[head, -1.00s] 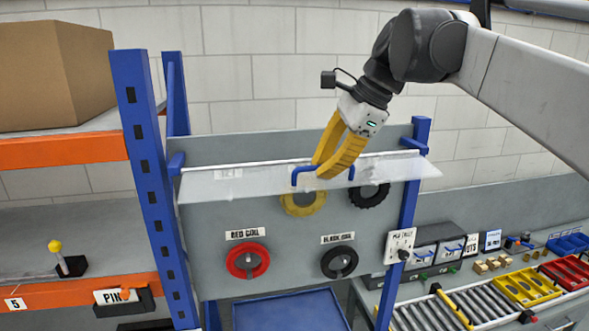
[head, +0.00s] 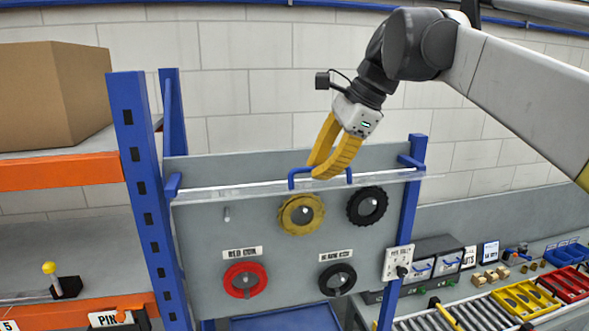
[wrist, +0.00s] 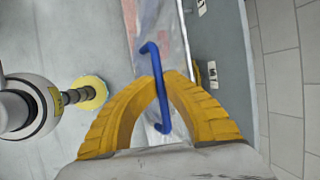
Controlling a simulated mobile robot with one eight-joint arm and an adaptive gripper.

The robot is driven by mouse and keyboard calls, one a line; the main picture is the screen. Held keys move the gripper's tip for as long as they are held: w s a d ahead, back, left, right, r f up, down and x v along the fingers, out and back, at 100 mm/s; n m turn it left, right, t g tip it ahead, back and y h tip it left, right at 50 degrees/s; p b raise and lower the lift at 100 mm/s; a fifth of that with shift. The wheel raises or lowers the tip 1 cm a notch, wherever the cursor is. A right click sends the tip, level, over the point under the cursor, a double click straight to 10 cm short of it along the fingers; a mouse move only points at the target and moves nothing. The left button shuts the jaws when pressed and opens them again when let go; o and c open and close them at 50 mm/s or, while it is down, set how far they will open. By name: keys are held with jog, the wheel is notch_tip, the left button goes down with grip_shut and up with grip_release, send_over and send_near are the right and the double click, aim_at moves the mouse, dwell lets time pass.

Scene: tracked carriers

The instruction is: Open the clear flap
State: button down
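The clear flap (head: 230,189) spans the upper part of a grey panel and looks nearly edge-on in the head view, roughly level. Its blue handle (head: 293,178) stands up from it and also shows in the wrist view (wrist: 161,105). My gripper (head: 317,172) has its yellow fingers closed around the handle's bar; in the wrist view the fingertips (wrist: 165,77) meet on either side of it. Below the flap, a yellow coil (head: 301,214) and a black coil (head: 367,206) hang uncovered on the panel.
A red coil (head: 245,280) and another black coil (head: 337,280) hang lower on the panel. Blue posts (head: 150,220) flank it. A shelf with a cardboard box (head: 50,95) stands left. A bench with a roller conveyor and colored trays (head: 525,293) is right.

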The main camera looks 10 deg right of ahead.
jog(key=c, duration=1.5)
grip_release()
jog(key=shift+w+d, duration=0.1)
jog(key=v, duration=1.2)
